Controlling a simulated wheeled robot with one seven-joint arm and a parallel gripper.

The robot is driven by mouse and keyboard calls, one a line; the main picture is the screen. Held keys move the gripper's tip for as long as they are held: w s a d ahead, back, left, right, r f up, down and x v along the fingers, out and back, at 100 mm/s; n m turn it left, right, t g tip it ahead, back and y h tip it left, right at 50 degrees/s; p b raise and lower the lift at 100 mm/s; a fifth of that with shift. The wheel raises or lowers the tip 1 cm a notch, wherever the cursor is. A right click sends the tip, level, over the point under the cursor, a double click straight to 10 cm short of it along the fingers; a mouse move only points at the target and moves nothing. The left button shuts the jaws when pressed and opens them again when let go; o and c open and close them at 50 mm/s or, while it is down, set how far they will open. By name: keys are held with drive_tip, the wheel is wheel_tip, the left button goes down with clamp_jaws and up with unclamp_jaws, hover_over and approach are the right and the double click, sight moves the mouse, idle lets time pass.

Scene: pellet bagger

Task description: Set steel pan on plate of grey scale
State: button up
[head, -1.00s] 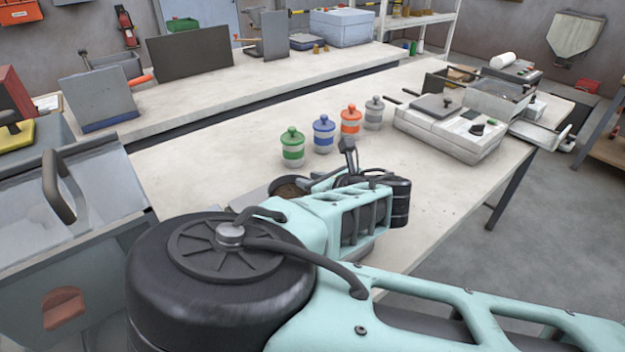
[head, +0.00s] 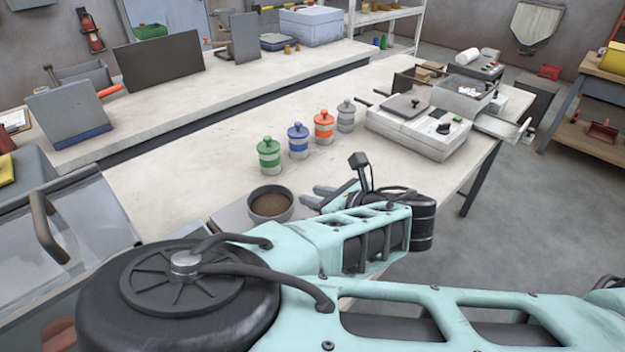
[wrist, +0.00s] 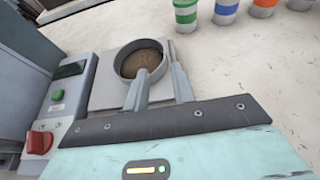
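The steel pan (head: 270,216), a round grey bowl filled with brown pellets, stands upright on the flat grey plate (head: 232,214) of the scale and looks to rest on it. In the wrist view the pan (wrist: 121,69) sits toward the right of the plate (wrist: 107,92). My gripper (wrist: 160,76) is at the pan's near right side, its two grey fingers spread apart. The left fingertip overlaps the pan's rim in this view; I cannot tell whether it touches. In the head view my gripper (head: 318,194) is just right of the pan.
A control box (wrist: 64,98) with a green button and red knob adjoins the plate's left. Green (head: 269,156), blue (head: 298,142), orange (head: 324,128) and grey (head: 346,116) lidded jars stand behind. A white sealing machine (head: 420,125) is farther right. Bench between is clear.

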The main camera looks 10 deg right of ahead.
drive_tip(key=shift+p+v, duration=0.85)
drive_tip(key=shift+p, duration=1.25)
drive_tip(key=shift+s+d+p, duration=0.1)
drive_tip(key=shift+d+p, duration=0.15)
drive_tip(key=shift+p, duration=0.3)
drive_tip(key=s+d+f+m+g+h, duration=0.1)
drive_tip(key=m+h, duration=0.1)
drive_tip(key=m, duration=0.4)
drive_tip(key=s+d+f+m+g+h, duration=0.1)
drive_tip(key=s+d+m+h, duration=0.1)
drive_tip(key=m, duration=0.5)
drive_tip(key=s+d+f+m+g+h, duration=0.1)
drive_tip(key=f+m+h, duration=0.1)
drive_tip(key=m, duration=0.4)
drive_tip(key=shift+s+d+m+g+h, duration=0.15)
drive_tip(key=shift+s+m+g+h, duration=0.05)
drive_tip(key=shift+m+g+h, duration=0.1)
drive_tip(key=s+r+m+g, duration=0.7)
drive_tip(key=s+r+m, duration=0.8)
drive_tip(key=s+r, duration=0.3)
wheel_tip(320, 180, up, 3)
drive_tip(key=shift+a+f+m, duration=0.1)
drive_tip(key=shift+a+m, duration=0.2)
drive_tip(key=shift+a, duration=0.2)
